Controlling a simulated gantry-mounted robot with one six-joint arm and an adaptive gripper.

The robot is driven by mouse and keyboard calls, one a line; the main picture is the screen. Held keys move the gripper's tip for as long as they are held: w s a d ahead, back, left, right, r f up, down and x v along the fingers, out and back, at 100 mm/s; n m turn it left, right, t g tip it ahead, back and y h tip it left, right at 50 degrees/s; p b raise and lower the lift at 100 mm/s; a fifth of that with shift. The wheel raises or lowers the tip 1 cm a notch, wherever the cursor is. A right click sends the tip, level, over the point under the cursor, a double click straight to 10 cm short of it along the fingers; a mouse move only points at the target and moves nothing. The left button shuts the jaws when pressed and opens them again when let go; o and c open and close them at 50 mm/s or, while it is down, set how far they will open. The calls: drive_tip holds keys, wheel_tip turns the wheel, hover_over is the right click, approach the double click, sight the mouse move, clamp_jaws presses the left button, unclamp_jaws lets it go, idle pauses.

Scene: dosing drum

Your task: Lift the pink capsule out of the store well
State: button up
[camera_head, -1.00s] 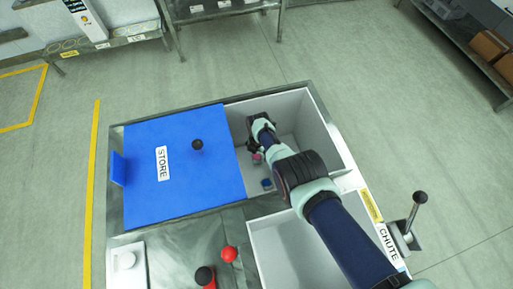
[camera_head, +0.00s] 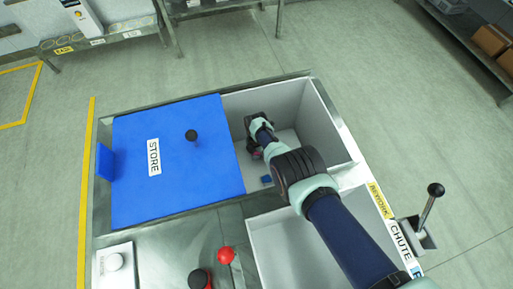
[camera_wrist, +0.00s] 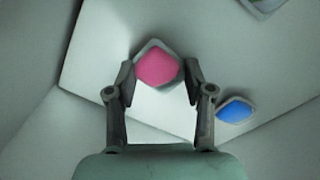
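The pink capsule (camera_wrist: 157,67) has a rounded pink top on a pale grey base and sits between my gripper's fingers in the wrist view. My gripper (camera_wrist: 159,72) points down into the store well, with one fingertip on each side of the capsule. The fingers stand apart; I see no clear grip, and cannot tell whether the tips touch it. In the head view, only a little of the pink capsule (camera_head: 256,154) shows beside my gripper (camera_head: 254,150). The store well (camera_head: 327,118) is a white-walled bin, uncovered on its right part.
A blue capsule (camera_wrist: 236,110) lies to the right of the pink one. Another grey-edged piece (camera_wrist: 264,6) shows at the wrist view's top edge. The blue STORE lid (camera_head: 175,185) with a black knob covers the well's left part. A lever (camera_head: 431,205) stands by the chute.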

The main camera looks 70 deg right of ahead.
sight(257, 153)
drive_tip(key=shift+r, duration=0.1)
drive_tip(key=shift+c, duration=0.4)
wheel_tip(257, 153, up, 20)
drive_tip(key=p, duration=1.9)
drive_tip(key=shift+p, duration=0.4)
drive_tip(key=s+r+p, duration=0.1)
drive_tip(key=p, duration=0.1)
drive_tip(key=s+a+r+p, duration=0.1)
drive_tip(key=s+p, duration=0.1)
drive_tip(key=p, duration=0.1)
drive_tip(key=s+p, duration=0.2)
drive_tip(key=p, duration=0.1)
drive_tip(key=shift+a+r, duration=0.15)
drive_tip(key=shift+r, duration=0.25)
